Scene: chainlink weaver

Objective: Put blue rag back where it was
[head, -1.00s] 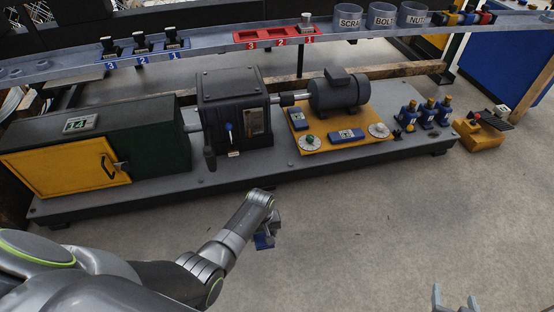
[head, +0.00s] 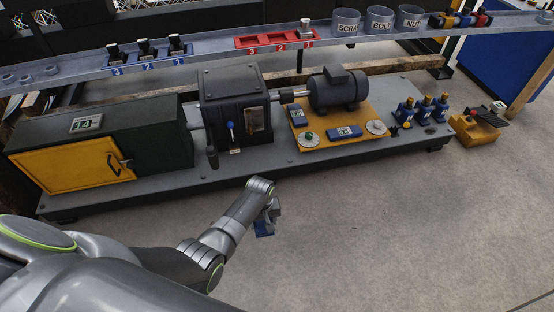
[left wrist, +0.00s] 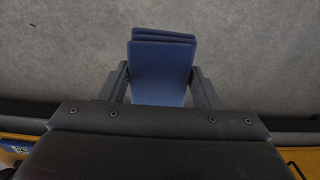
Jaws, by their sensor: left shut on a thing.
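The blue rag (head: 264,231) is a folded, layered blue piece hanging at the end of my left arm, over the bare floor in front of the machine base. In the left wrist view, the rag (left wrist: 160,62) sits between the two fingers of my left gripper (left wrist: 160,78), which is shut on it. In the head view, my left gripper (head: 268,214) points down and partly hides the rag. My right gripper is out of view.
A grey platform (head: 330,158) carries a yellow-doored cabinet (head: 75,165), a dark gearbox (head: 235,105) and a motor (head: 338,90). Behind runs a raised grey shelf (head: 210,52) with cups, a red tray (head: 275,39) and coloured items (head: 462,19). A yellow box (head: 475,128) stands right. Front floor is clear.

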